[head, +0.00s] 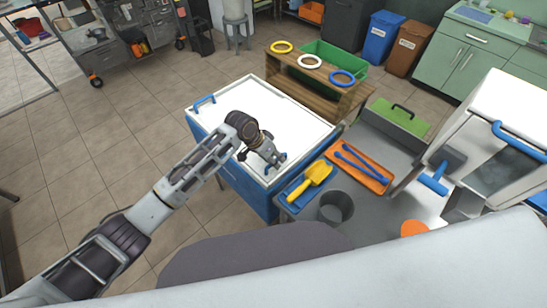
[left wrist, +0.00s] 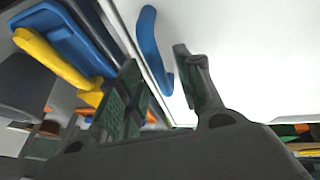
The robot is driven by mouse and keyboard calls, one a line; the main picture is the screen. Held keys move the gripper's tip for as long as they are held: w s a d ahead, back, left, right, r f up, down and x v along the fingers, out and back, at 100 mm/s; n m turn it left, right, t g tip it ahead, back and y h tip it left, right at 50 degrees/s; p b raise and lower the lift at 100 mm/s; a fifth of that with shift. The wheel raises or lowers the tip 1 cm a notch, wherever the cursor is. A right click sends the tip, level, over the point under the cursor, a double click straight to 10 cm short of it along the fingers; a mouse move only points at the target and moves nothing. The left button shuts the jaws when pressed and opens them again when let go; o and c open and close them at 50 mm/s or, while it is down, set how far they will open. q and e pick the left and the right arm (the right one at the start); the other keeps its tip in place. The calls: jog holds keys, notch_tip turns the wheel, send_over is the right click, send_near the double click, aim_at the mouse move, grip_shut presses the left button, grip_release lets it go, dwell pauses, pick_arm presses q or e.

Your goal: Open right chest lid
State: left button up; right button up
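The chest has a white top (head: 265,103) and blue sides (head: 245,187), and its lids look closed. A blue handle (head: 204,100) stands at its far left corner. Another blue handle, on the right lid near the right edge, is mostly hidden by my left gripper in the head view. In the left wrist view this handle (left wrist: 148,40) rises from the white lid (left wrist: 235,50). My left gripper (head: 276,163) is over it with fingers apart; the handle's lower end shows between the fingertips (left wrist: 160,85). I cannot tell whether they touch it. My right gripper is not in view.
Right of the chest, a grey table holds a yellow scoop (head: 309,182) on a blue tray, an orange tray (head: 357,165) with blue tools and a grey bucket (head: 336,207). A wooden ring stand (head: 315,80) is behind. The floor at left is clear.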

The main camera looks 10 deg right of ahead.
pick_arm(q)
grip_shut()
dwell(0.5)
jog(key=shift+w+a, duration=0.25)
jog(key=shift+w, duration=0.15)
jog(key=w+a, duration=0.2)
jog(key=w, duration=0.2)
jog(key=w+a, duration=0.3)
jog(key=w, duration=0.1)
jog(key=w+a+b, duration=0.1)
jog(key=w+a, duration=0.2)
jog(key=w, duration=0.1)
jog(key=shift+w+a, duration=0.15)
jog(key=shift+w, duration=0.25)
grip_release()
